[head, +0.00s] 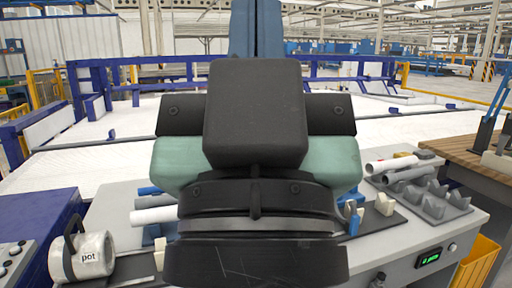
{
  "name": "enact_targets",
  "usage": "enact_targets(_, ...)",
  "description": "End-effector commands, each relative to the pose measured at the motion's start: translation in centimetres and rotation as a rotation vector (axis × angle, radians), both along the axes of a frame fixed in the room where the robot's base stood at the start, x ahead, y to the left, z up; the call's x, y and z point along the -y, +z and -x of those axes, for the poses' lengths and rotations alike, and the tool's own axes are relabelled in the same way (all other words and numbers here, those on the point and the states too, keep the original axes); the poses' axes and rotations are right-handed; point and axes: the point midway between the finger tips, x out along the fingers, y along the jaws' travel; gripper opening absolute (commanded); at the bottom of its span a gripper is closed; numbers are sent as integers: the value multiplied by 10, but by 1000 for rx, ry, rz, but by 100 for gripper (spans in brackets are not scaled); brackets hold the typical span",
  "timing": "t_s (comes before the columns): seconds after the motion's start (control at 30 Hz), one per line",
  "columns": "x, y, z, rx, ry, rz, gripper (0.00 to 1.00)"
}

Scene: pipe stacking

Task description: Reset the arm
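My own black and green arm (256,130) is folded up close before the camera and fills the middle of the head view. My gripper cannot be made out in this view. Behind the arm is a light grey workbench (420,238). Part of a white pipe (153,215) and a grey pipe (155,201) lie on it just left of the arm, their right ends hidden. To the right, grey pipes (391,163) lie beside a dark grey notched rack (432,199). The middle of the bench is hidden by the arm.
A roll marked "pot" (92,257) sits at the left on the bench, by a blue cabinet (38,228). A wooden table (462,158) and a yellow bin (480,265) stand at the right. Blue railings (92,88) and a white surface (110,163) lie beyond.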

Motion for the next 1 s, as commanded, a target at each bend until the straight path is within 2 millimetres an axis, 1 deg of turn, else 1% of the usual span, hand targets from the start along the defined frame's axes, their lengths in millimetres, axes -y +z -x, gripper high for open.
enact_targets(0.03, 0, 36, 0, 0, 1, -1, 0)
enact_targets(0.2, 0, 87, -1, -3, 4, -2, 0)
enact_targets(0.3, -1, 114, -1, -4, 5, -2, 0)
enact_targets(0.4, -1, 134, -1, -5, 6, -3, 0)
enact_targets(0.5, -1, 146, -2, -5, 6, -2, 0)
enact_targets(0.6, -1, 150, -2, -5, 6, -2, 0)
enact_targets(1.0, -1, 151, -2, -5, 6, -2, 0)
